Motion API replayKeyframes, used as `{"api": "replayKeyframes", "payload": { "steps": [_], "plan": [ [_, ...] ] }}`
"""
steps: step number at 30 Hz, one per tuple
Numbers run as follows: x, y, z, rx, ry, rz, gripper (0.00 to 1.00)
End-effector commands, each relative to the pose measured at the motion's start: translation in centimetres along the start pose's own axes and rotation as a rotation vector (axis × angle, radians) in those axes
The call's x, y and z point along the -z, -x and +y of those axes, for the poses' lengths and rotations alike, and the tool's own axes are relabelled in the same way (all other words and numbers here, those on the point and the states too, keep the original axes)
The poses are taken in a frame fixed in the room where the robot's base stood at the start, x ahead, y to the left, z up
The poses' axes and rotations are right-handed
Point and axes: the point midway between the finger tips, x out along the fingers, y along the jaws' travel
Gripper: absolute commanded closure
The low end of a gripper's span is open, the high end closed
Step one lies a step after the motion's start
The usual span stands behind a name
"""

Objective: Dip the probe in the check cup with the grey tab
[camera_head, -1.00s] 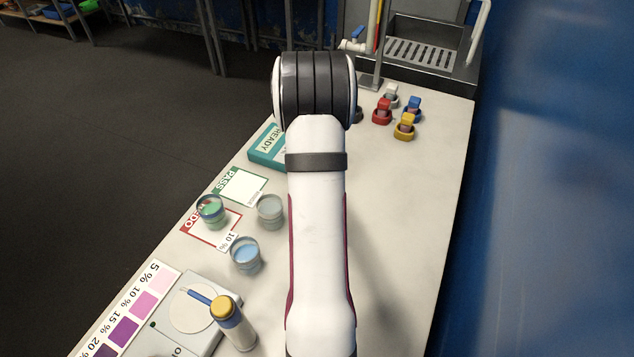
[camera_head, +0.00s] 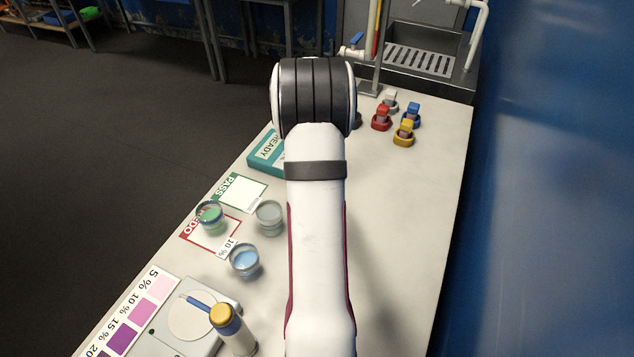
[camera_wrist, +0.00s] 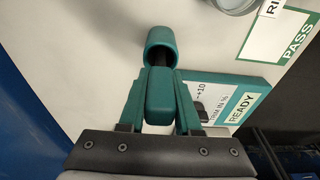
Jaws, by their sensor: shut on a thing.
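My gripper (camera_wrist: 160,95) is hidden behind my arm in the head view. In the wrist view its two teal fingers are closed on a teal block (camera_wrist: 160,105), which looks like the probe's handle. A round teal cup-like piece (camera_wrist: 160,38) with a dark opening lies just beyond the block; whether they are joined is unclear. The head view shows a cup of green liquid (camera_head: 209,222), a greyish cup (camera_head: 270,224) and a cup of blue liquid (camera_head: 245,267). I cannot make out a grey tab on any of them.
A teal READY box (camera_wrist: 238,98) lies right of my gripper in the wrist view. White, red (camera_head: 381,122), blue and yellow (camera_head: 403,136) pieces stand near the sink (camera_head: 420,62). A yellow-capped bottle (camera_head: 238,340) stands by a balance (camera_head: 160,345). The bench's right side is clear.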

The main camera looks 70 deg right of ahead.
Motion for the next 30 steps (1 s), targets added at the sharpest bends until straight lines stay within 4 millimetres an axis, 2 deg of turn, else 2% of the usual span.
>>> {"api": "replayKeyframes", "payload": {
  "steps": [6, 10, 13, 17, 21, 24, 27, 30],
  "plan": [
    [1.0, 5.7, -0.1, 0.002, -0.001, 0.005, 1.00],
    [1.1, 8.2, -0.2, 0.000, 0.001, 0.001, 1.00],
    [-0.1, 9.4, -1.2, 0.000, 0.005, -0.008, 1.00],
    [-4.1, 10.9, -3.8, -0.005, 0.012, -0.033, 1.00],
    [-10.2, 12.7, -6.4, -0.019, 0.015, -0.066, 1.00],
    [-14.4, 13.8, -7.4, -0.036, 0.016, -0.085, 1.00],
    [-17.3, 14.5, -7.7, -0.050, 0.015, -0.095, 1.00],
    [-18.7, 14.8, -7.7, -0.058, 0.012, -0.100, 1.00]
  ]
}}
